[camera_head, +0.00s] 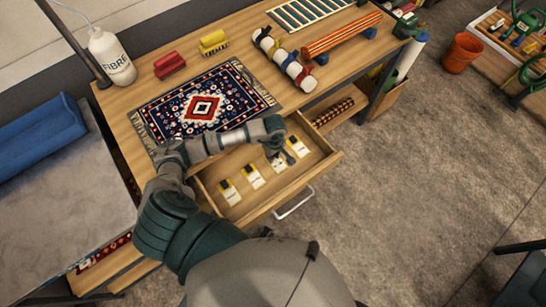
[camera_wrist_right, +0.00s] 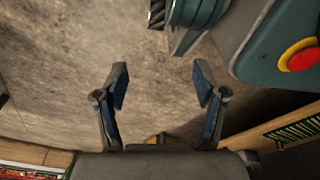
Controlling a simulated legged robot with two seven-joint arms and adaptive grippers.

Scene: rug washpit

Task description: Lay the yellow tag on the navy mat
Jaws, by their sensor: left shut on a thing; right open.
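The navy mat (camera_head: 236,92), patterned with a red and white centre and fringed ends, lies flat on the wooden bench top. Several white tags with yellow and black ends sit in the open drawer, among them a left one (camera_head: 229,192), a middle one (camera_head: 254,177) and a right one (camera_head: 298,146). My left gripper (camera_head: 286,157) reaches over the drawer and is shut on a tag (camera_head: 278,165), which its fingers partly hide. I cannot tell whether this tag is lifted. My right gripper (camera_wrist_right: 160,85) is open and empty above the floor.
The open drawer (camera_head: 325,162) juts out from the bench front. Red (camera_head: 169,64) and yellow (camera_head: 213,42) brushes, a white bottle (camera_head: 112,56) and a strapped white roll (camera_head: 284,58) stand around the mat. A machine with a red button (camera_wrist_right: 298,56) is right of my right gripper.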

